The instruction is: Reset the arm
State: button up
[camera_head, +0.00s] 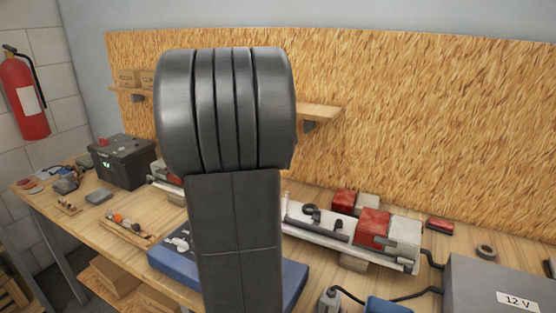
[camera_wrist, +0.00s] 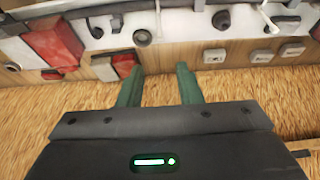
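My gripper (camera_wrist: 160,84) shows in the wrist view as two green fingers standing apart, with nothing visible between them. It faces the workbench and a pale trailer frame with red lamps. My arm rises dark in the middle of the head view, covering part of the bench. The gripper itself does not show in the head view. The trailer frame (camera_head: 318,231) lies along the bench, with a red lamp (camera_head: 373,227) near its right end. In the wrist view a red lamp (camera_wrist: 54,48) is left of the fingers.
A black battery box (camera_head: 123,162) stands at the back left of the bench. A blue case (camera_head: 172,264) lies behind my arm at the front. A grey 12 V box (camera_head: 490,285) is at the lower right. A chipboard panel (camera_head: 430,125) and small shelf (camera_head: 320,112) stand behind.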

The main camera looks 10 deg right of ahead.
jog(key=shift+s+a+r, duration=0.1)
jog(key=shift+r, duration=0.25)
jog(key=shift+f, duration=0.15)
jog(key=p+x, duration=0.1)
jog(key=x, duration=1.4)
jog(key=shift+s+a+f, duration=0.15)
jog(key=shift+f, duration=0.55)
jog(key=shift+r, duration=0.15)
